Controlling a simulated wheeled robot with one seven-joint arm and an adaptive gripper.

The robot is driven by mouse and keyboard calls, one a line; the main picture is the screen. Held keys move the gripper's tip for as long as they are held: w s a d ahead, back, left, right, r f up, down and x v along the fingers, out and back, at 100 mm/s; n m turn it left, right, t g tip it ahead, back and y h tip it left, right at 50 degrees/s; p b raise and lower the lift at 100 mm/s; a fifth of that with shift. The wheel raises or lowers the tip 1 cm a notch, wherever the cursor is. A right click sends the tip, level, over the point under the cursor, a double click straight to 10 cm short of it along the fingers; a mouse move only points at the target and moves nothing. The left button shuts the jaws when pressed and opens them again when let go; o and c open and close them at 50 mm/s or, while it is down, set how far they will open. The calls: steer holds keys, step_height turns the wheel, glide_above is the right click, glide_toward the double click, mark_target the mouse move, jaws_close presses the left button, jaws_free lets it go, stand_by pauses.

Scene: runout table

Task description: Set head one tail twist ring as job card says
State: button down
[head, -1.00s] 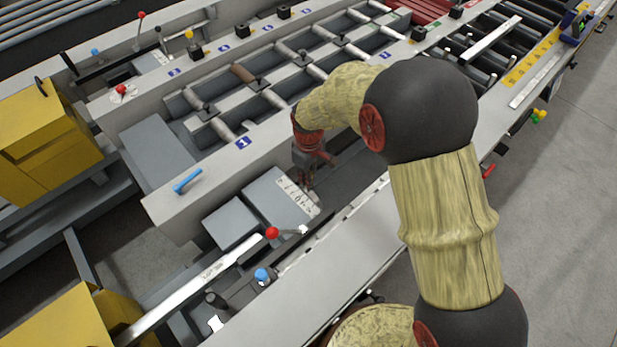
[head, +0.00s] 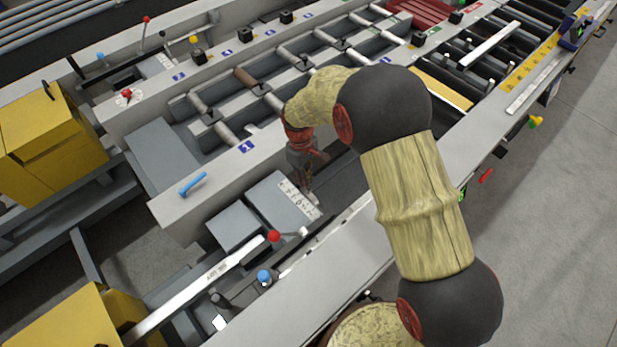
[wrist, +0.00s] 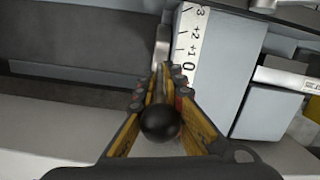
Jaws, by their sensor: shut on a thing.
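My gripper (head: 309,190) is low beside a grey box in the head view, partly hidden by my own wrist. In the wrist view its two yellow-sided fingers (wrist: 160,82) are closed on a lever with a black ball knob (wrist: 160,123). The knob sits between the fingers, nearer the camera than the tips. A white scale plate (wrist: 189,45) marked 0, +1, +2 and 3 lies just right of the fingertips; it also shows in the head view (head: 300,199). A light grey bar (wrist: 161,45) stands beside the scale. I cannot make out a job card or which part is the twist ring.
A red-knobbed lever (head: 274,237) and a blue knob (head: 264,276) stand close at the left front. A blue handle (head: 193,184) lies on the frame. A roller bed (head: 246,79) runs behind my arm. Yellow housings (head: 48,130) stand left. Open floor (head: 560,200) is at right.

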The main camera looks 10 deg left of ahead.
steer(key=shift+w+a+r, duration=0.4)
steer(key=shift+w+a, duration=0.25)
steer(key=shift+w, duration=0.05)
steer(key=shift+a, duration=0.1)
steer(key=c, duration=2.3)
jaws_free()
steer(key=shift+c, duration=0.2)
steer(key=shift+o, duration=0.6)
steer(key=shift+w+a+f, duration=0.1)
steer(key=shift+a+f, duration=0.05)
steer(key=shift+o, duration=1.5)
steer(key=shift+s+d+f, duration=0.15)
steer(key=shift+s+d, duration=0.05)
steer(key=shift+s+d, duration=0.1)
step_height(320, 180, up, 12)
steer(key=a, duration=0.1)
steer(key=shift+w, duration=0.45)
